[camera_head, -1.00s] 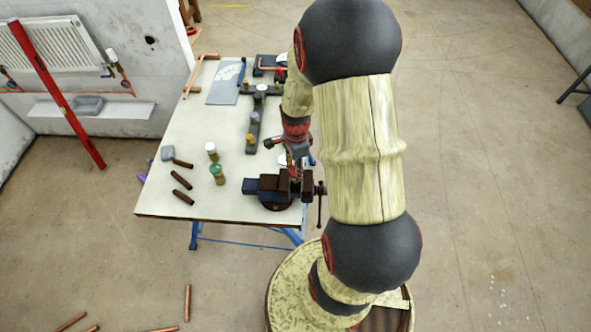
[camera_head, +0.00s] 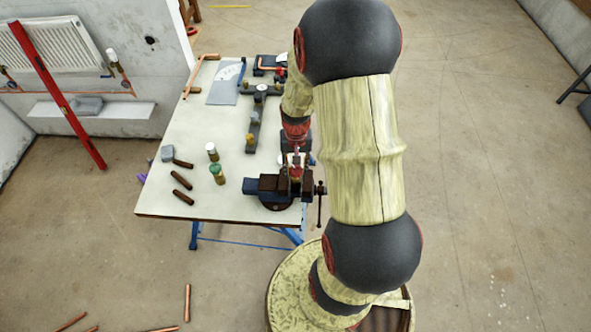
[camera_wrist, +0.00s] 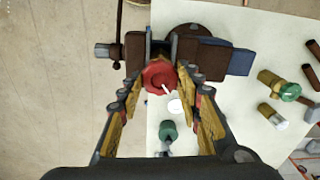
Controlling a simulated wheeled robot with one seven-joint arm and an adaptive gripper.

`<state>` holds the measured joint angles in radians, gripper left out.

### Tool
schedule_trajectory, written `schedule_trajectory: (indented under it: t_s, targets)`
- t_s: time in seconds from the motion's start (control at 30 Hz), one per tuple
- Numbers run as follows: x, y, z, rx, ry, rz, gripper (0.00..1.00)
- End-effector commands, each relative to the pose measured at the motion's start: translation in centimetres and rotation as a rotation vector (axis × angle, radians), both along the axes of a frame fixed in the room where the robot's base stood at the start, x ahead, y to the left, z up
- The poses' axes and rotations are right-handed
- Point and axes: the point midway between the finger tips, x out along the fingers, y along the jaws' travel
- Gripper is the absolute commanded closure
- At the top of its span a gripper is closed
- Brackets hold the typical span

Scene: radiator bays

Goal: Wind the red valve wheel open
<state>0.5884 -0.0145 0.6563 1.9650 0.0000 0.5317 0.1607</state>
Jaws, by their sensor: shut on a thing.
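The red valve wheel (camera_wrist: 158,75) is in front of the vise, in the upper middle of the wrist view. A pale, thin mark shows at its lower right edge. My gripper (camera_wrist: 161,82) has one finger on each side of the wheel and is shut on it. In the head view my gripper (camera_head: 296,163) is low over the vise (camera_head: 266,186) at the table's near right edge. The valve body is mostly hidden behind the wheel and fingers.
A dark cross-shaped fixture (camera_head: 254,120) stands farther back. Copper pipes (camera_head: 187,303) lie on the floor.

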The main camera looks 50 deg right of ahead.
Motion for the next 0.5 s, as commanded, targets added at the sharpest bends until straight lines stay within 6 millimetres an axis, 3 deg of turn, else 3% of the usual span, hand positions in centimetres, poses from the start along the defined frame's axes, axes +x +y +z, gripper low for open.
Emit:
schedule_trajectory:
  t_s: [0.3, 0.5]
  targets:
    - [-0.43, 0.28, -0.59, 0.007, 0.010, 0.402, 0.97]
    - [-0.50, 0.33, -0.65, 0.008, 0.011, 0.511, 0.97]
